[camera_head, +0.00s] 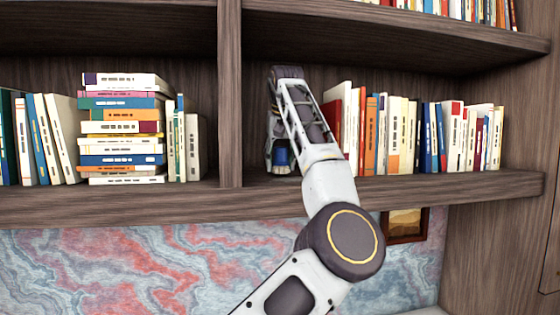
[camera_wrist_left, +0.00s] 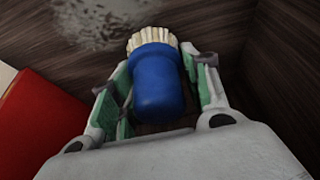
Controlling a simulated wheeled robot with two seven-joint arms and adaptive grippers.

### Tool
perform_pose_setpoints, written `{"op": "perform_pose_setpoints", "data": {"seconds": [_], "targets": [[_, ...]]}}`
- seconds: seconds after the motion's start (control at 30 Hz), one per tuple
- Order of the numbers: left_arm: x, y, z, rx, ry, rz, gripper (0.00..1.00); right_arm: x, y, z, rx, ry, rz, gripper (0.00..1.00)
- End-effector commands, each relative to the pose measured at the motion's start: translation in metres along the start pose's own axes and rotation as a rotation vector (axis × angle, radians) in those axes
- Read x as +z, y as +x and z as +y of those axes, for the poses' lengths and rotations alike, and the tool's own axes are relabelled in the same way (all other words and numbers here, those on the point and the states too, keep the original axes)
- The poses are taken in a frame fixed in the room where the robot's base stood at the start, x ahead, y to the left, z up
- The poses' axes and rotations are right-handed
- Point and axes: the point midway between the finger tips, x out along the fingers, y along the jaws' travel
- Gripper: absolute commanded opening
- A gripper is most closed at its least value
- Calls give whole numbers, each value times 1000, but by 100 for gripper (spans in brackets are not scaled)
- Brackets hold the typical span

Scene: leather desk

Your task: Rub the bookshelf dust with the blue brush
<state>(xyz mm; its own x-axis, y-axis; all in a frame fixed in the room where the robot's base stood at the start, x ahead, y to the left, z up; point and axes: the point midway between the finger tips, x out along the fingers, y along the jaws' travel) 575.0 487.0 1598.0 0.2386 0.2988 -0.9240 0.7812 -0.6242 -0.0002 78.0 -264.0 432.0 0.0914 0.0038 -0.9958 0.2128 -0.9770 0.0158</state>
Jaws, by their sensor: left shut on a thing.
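The blue brush (camera_wrist_left: 157,85) is held between the fingers of my left gripper (camera_wrist_left: 160,75) in the left wrist view. Its pale bristles (camera_wrist_left: 151,38) point away from the gripper. A grey-white dust patch (camera_wrist_left: 100,22) lies on the dark wood beyond the bristles, to their upper left; whether they touch is hard to tell. In the head view my left gripper (camera_head: 279,150) is inside the right shelf compartment, near the divider, with a bit of blue brush (camera_head: 281,157) showing at its end. The dust is not visible in the head view. My right gripper is not in view.
The bookshelf (camera_head: 231,100) has a vertical divider just left of the gripper. A row of books (camera_head: 400,135) stands close to its right, starting with a red book (camera_head: 334,115). A shelf board is above.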

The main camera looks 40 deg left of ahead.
Motion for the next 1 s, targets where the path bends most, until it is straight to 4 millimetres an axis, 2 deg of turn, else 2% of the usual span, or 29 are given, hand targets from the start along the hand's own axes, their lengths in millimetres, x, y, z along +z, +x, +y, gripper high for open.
{"op": "perform_pose_setpoints", "data": {"seconds": [1.0], "targets": [[7,7,0,1,0,0,18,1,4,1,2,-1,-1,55]]}}
